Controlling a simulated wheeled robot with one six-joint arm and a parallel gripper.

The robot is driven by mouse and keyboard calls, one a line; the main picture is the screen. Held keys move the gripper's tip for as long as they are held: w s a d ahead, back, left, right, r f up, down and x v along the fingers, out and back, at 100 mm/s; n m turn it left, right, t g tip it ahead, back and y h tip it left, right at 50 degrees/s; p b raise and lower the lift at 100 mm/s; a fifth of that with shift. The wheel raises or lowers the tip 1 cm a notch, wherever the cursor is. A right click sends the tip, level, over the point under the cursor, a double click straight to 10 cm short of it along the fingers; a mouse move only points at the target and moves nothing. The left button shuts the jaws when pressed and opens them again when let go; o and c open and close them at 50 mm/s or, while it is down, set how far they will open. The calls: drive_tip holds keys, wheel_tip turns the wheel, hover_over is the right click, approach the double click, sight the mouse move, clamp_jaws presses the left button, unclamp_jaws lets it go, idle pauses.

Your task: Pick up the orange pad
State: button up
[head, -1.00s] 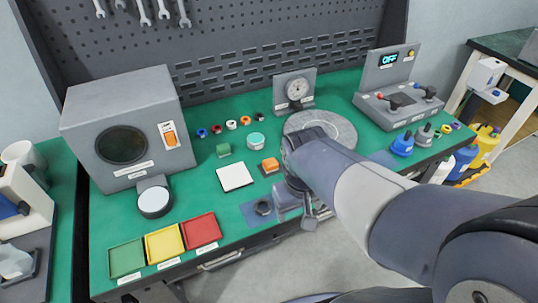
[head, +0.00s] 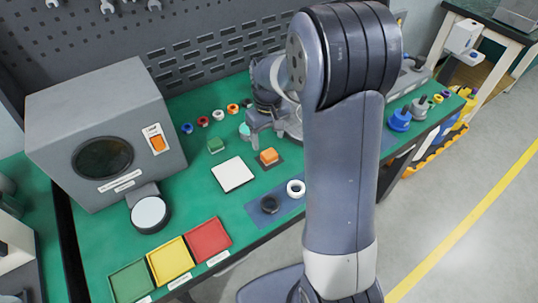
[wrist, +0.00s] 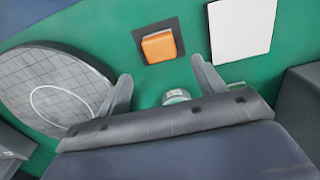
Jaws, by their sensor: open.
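The orange pad (head: 268,155) is a small block on a dark square on the green bench, right of a white square plate (head: 233,175). In the wrist view the orange pad (wrist: 159,46) lies in the upper middle, beyond my fingertips. My gripper (head: 266,128) is open, behind the pad in the head view, with nothing seen between its fingers. In the wrist view the two fingers of my gripper (wrist: 162,80) point toward the pad, apart from it.
A small green block (head: 215,146) sits left of the pad. Black and white rings (head: 296,188) lie on a blue mat in front. A round grey plate (wrist: 50,85) is left in the wrist view. Green, yellow and red trays (head: 208,241) line the front edge.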

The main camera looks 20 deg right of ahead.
sight(269, 153)
drive_tip(key=shift+s+f, duration=0.15)
drive_tip(key=shift+f, duration=0.9)
drive_tip(key=shift+s+f, duration=0.2)
drive_tip(key=shift+f, duration=0.85)
drive_tip(key=shift+s+f, duration=0.15)
drive_tip(key=shift+f, duration=0.9)
drive_tip(key=shift+c, duration=0.3)
drive_tip(key=c, duration=1)
wheel_tip(269, 153, up, 10)
drive_tip(key=o, duration=0.5)
drive_tip(key=shift+c, duration=0.2)
drive_tip(key=c, duration=0.4)
drive_tip(key=shift+w+r+p, duration=0.1)
drive_tip(key=shift+r+p, duration=0.05)
drive_tip(key=shift+p, duration=0.2)
